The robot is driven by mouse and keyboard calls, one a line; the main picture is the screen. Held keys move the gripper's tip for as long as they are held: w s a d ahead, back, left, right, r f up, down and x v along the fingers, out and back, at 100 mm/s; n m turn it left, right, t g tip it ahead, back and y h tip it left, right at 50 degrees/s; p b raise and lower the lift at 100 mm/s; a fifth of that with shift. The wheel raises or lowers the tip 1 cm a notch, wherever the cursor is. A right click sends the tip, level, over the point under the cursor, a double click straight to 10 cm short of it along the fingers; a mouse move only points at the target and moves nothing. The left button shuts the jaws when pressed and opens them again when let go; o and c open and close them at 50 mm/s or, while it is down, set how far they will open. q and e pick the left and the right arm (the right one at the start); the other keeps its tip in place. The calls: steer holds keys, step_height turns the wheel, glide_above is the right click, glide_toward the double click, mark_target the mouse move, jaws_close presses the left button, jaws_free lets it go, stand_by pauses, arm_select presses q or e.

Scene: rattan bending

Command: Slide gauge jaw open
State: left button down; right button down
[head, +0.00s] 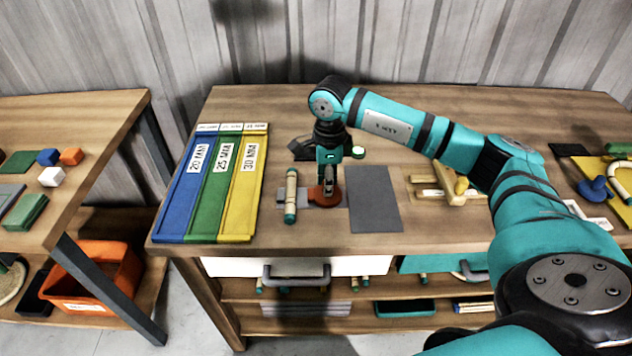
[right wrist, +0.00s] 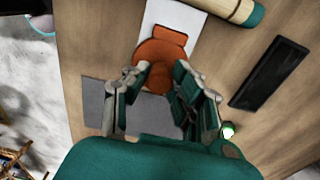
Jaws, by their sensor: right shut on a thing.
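The orange gauge jaw (head: 326,198) sits on a pale gauge plate (head: 284,200) near the front of the workbench. In the right wrist view the jaw (right wrist: 160,53) is a rounded orange piece with a tab on the pale plate (right wrist: 176,14). My right gripper (head: 327,183) reaches down onto the jaw, its fingers (right wrist: 162,76) shut on the jaw's near part. The fingers hide some of the jaw. My left gripper is not in view.
A grey mat (head: 375,200) lies just right of the jaw. Blue, green and yellow labelled trays (head: 240,200) stand at the left. A wooden fixture (head: 445,186) is to the right. A dark block (head: 301,150) lies behind the gauge. A drawer handle (head: 296,275) is below the front edge.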

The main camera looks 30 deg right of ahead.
steer(key=shift+s+d, duration=0.3)
steer(key=shift+d, duration=0.2)
steer(key=shift+s+d, duration=0.25)
steer(key=shift+d, duration=0.25)
steer(key=shift+a, duration=0.1)
steer(key=c, duration=1.4)
jaws_free()
steer(key=o, duration=0.3)
steer(key=shift+s, duration=0.1)
steer(key=shift+r, duration=0.15)
step_height(320, 180, up, 12)
